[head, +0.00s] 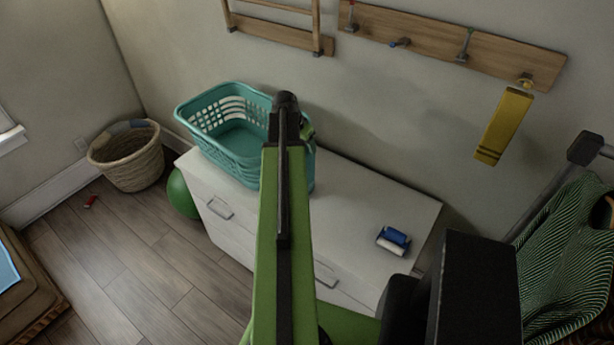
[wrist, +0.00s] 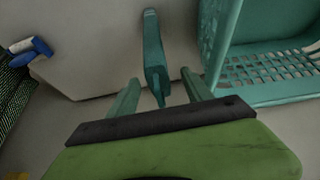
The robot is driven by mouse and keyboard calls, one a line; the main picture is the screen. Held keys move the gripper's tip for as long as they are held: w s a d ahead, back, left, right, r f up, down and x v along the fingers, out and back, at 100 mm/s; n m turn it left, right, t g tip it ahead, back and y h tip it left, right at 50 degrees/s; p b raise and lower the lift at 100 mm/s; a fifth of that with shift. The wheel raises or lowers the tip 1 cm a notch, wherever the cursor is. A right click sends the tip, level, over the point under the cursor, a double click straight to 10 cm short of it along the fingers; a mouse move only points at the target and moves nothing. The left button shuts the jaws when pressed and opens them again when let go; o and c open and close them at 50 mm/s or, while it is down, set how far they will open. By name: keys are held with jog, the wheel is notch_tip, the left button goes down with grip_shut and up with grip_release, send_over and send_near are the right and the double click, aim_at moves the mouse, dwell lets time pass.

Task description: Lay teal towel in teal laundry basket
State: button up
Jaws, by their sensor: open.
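The teal laundry basket (head: 238,150) stands upright on the white dresser, and I see no towel inside it. Its slotted wall also shows at the right of the wrist view (wrist: 222,45). A narrow teal thing (wrist: 153,45), seemingly the towel seen edge-on, is beside the basket in the wrist view, apart from it. My gripper (wrist: 160,76) is open, with its two green fingers on either side of the near end of this thing. I cannot tell whether they touch it. In the head view my arm hides most of this spot.
A blue and white brush-like item (head: 393,240) lies on the dresser's (head: 370,205) right part. A wicker basket (head: 127,160) and green ball (head: 182,194) are on the floor at left. A yellow strip (head: 503,125) hangs from the wall rack. Dark green striped cloth (head: 565,265) is at right.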

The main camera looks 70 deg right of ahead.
aim_at(310, 159)
jog(key=b+x, duration=0.5)
jog(key=shift+s+a+f, duration=0.1)
jog(key=shift+a+f, duration=0.15)
jog(key=shift+f, duration=0.05)
jog(key=shift+r, duration=0.2)
jog(key=shift+c, duration=0.5)
grip_shut()
dwell(0.4)
